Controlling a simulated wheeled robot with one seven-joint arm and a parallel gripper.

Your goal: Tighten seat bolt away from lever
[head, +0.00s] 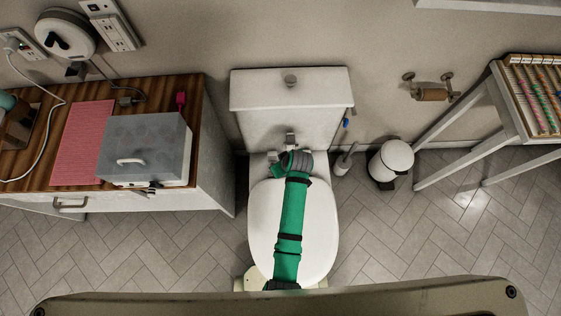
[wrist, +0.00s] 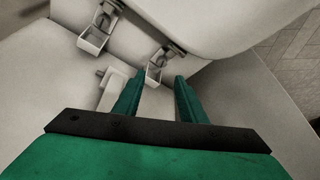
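The white toilet seat with its closed lid (head: 262,225) lies under my green arm in the head view. The lid's rounded edge (wrist: 225,25) also shows at the top of the wrist view. Two hinge fittings with small open square covers sit along it: one at the upper left (wrist: 95,38), one nearer the middle (wrist: 156,70). My gripper (wrist: 161,80) is open and empty, its fingertips just short of the middle fitting. I cannot tell whether they touch it. No bolt head is clear. A lever-like part (head: 352,111) shows at the cistern's right side.
The cistern (head: 262,92) stands behind the seat. A white piece with a small knob (wrist: 113,88) is beside the left finger. A toilet brush (head: 344,160) and bin (head: 391,160) stand right; a wooden-topped cabinet (head: 200,100) stands left.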

